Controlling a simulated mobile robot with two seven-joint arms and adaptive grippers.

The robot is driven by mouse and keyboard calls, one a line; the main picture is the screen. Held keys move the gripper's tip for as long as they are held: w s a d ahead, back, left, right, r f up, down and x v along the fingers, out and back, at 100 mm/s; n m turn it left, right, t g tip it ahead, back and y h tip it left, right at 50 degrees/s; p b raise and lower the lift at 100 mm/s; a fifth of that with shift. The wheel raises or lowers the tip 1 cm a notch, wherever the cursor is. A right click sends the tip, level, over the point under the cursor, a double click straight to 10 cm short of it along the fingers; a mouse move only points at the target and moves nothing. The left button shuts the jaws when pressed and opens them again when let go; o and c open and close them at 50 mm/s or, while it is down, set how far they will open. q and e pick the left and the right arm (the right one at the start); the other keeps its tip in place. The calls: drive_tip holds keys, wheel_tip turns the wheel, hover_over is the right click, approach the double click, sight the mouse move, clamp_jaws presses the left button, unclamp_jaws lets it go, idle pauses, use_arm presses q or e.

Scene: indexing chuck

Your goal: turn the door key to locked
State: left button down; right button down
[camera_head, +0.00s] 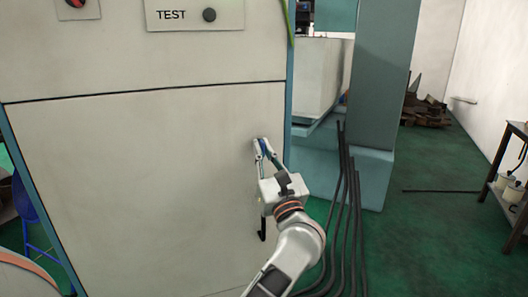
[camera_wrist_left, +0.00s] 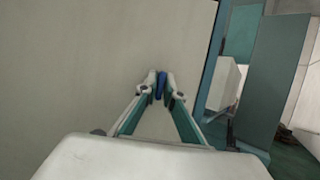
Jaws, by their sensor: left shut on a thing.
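The door key has a blue head (camera_head: 264,146) and sits at the right side of the large cream cabinet door (camera_head: 140,190). My left gripper (camera_head: 263,145) is shut on the key, with one finger on each side of it. In the left wrist view the blue key (camera_wrist_left: 160,86) shows upright between the fingertips (camera_wrist_left: 160,88). The lock around the key is hidden by the fingers, so I cannot tell how far the key is turned. My right gripper is not in view.
A black door handle (camera_head: 262,228) hangs below my left gripper, partly behind it. A panel marked TEST with a black knob (camera_head: 209,15) is above the door. Several dark hoses (camera_head: 348,200) run down to the green floor right of my arm. A shelf (camera_head: 515,180) stands at the far right.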

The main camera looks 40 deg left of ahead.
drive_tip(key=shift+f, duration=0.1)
use_arm(q)
drive_tip(key=c, duration=2.2)
unclamp_jaws()
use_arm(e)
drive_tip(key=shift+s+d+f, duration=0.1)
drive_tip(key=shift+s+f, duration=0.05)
use_arm(q)
drive_tip(key=v, duration=1.2)
drive_tip(key=shift+s+f, duration=0.1)
